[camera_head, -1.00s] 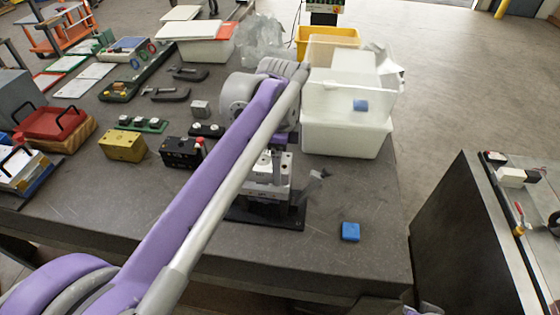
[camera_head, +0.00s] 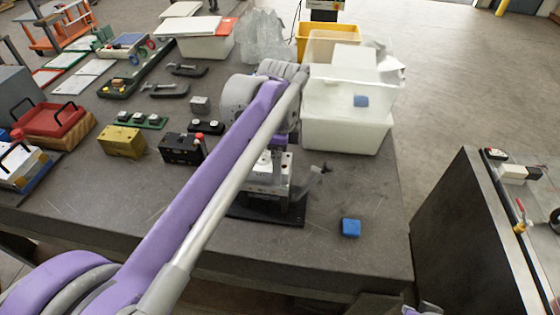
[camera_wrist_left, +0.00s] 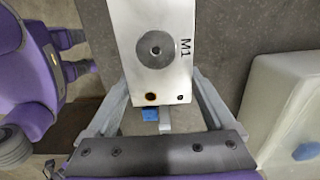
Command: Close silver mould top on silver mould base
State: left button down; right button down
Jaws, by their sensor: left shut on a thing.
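In the left wrist view a silver block marked M1 (camera_wrist_left: 150,75), the silver mould top, lies between the fingers of my left gripper (camera_wrist_left: 160,105). It has a round boss with a hole. In the head view my left arm reaches across the table and hides most of the left gripper. Below its wrist stand silver mould parts (camera_head: 266,187) on a black plate (camera_head: 265,215). The arm covers their left and upper side, so I cannot tell whether the mould top touches the silver base.
White bins (camera_head: 345,132) stand just behind the mould on the right. A blue block (camera_head: 350,228) lies to its right. A black mould (camera_head: 182,149) and a yellow mould (camera_head: 121,141) stand to the left. The table front is clear.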

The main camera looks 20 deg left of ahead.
pick_arm(q)
jog(key=shift+f, duration=0.25)
pick_arm(e)
jog(key=shift+f, duration=0.2)
pick_arm(q)
grip_release()
pick_arm(e)
jog(key=shift+s, duration=0.1)
